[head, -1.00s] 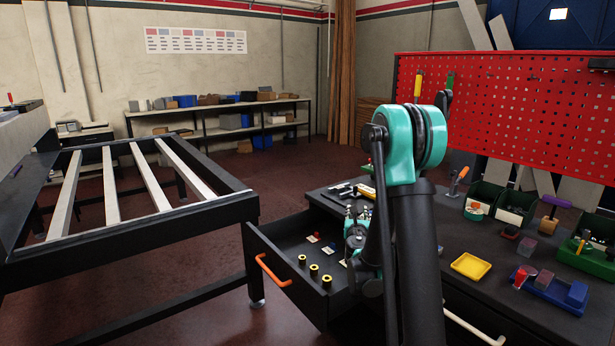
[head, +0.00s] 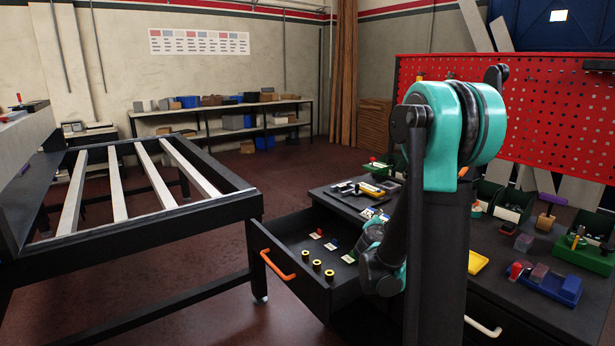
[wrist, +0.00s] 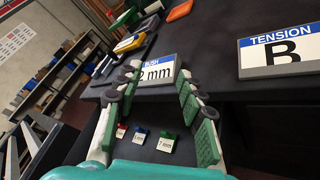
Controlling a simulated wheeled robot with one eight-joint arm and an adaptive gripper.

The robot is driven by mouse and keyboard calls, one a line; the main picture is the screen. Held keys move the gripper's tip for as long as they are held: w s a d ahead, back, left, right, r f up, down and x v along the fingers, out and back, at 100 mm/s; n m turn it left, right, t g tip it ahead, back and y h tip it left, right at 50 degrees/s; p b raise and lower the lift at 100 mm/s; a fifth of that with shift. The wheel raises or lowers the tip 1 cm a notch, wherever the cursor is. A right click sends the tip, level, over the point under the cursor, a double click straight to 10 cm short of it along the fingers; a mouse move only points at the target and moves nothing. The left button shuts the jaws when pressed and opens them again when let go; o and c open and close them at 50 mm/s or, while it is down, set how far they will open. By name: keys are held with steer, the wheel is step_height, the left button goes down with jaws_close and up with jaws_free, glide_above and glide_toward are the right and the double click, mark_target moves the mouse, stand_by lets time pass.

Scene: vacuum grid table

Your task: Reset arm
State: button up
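My gripper (wrist: 158,75) is open, with its green-padded fingers apart and nothing held between them in the wrist view. In the head view my arm hides most of it. Below and beyond the fingers in the wrist view is the open drawer, which shows in the head view with an orange handle (head: 278,265). Several small cards lie in it, with a red (wrist: 121,131), a blue (wrist: 139,135) and a green (wrist: 167,142) piece on them. Three yellow-and-black bushings (head: 316,266) stand near the drawer's front in the head view.
A label reading "BUSH 2 mm" (wrist: 168,72) and a "TENSION B" sign (wrist: 281,52) are on the workbench. A blue tray (head: 545,286) and green bins (head: 514,203) stand on its right.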

steer(key=s+d+f+m+g+y, duration=0.1)
steer(key=s+f+m+g, duration=0.2)
steer(key=s+m, duration=0.45)
steer(key=s+f+m+g, duration=0.35)
steer(key=s+m, duration=0.25)
steer(key=s, duration=0.3)
steer(key=s+a+f+m+g+y, duration=0.2)
steer(key=s+a+f+m, duration=0.1)
steer(key=s, duration=0.4)
steer(key=s+a+f+m+g+y, duration=0.1)
steer(key=s+a+f+m+y, duration=0.2)
steer(key=s, duration=0.5)
steer(key=a+m, duration=0.1)
steer(key=m, duration=0.1)
steer(key=shift+a+m+g, duration=0.35)
steer(key=shift+a, duration=0.05)
